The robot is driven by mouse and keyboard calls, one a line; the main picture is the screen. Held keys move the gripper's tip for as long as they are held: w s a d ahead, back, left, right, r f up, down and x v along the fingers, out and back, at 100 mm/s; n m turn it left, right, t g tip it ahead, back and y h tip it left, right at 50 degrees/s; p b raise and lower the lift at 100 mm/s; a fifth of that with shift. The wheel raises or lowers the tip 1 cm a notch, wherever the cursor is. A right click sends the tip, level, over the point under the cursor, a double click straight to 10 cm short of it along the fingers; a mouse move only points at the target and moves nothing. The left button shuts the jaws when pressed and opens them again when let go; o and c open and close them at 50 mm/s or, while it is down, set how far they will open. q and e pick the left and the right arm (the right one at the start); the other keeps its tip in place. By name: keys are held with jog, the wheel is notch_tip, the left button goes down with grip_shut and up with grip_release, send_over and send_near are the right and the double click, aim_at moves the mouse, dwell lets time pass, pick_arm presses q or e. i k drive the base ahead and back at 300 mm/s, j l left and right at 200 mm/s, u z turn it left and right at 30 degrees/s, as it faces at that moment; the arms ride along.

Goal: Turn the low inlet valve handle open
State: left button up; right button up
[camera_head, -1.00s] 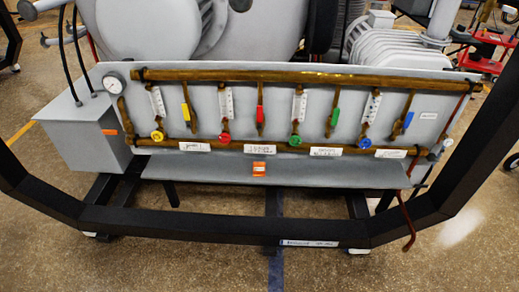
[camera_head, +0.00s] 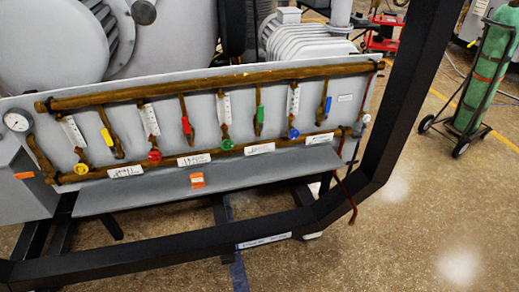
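A grey panel (camera_head: 190,172) carries an upper copper-coloured pipe (camera_head: 220,82) and a lower one (camera_head: 180,157). Between them are lever handles in yellow (camera_head: 107,137), red (camera_head: 186,125), green (camera_head: 260,114) and blue (camera_head: 327,106). Round knobs in yellow (camera_head: 81,169), red (camera_head: 154,156), green (camera_head: 227,144) and blue (camera_head: 293,133) sit along the lower pipe. A small pale fitting (camera_head: 362,119) is at the lower pipe's right end. I cannot tell which part is the low inlet valve handle; labels are too small to read. Neither gripper is in view.
A black frame (camera_head: 409,85) rises at the right of the panel and its lower bar (camera_head: 150,262) crosses in front. A thin reddish line (camera_head: 346,190) hangs at the panel's right end. A green cylinder on a cart (camera_head: 485,75) stands far right. Floor at the lower right is clear.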

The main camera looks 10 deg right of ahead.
aim_at(31, 174)
jog(key=u, duration=1.4)
jog(key=i+j+z, duration=0.15)
jog(key=i+j, duration=1.75)
jog(key=j, duration=0.1)
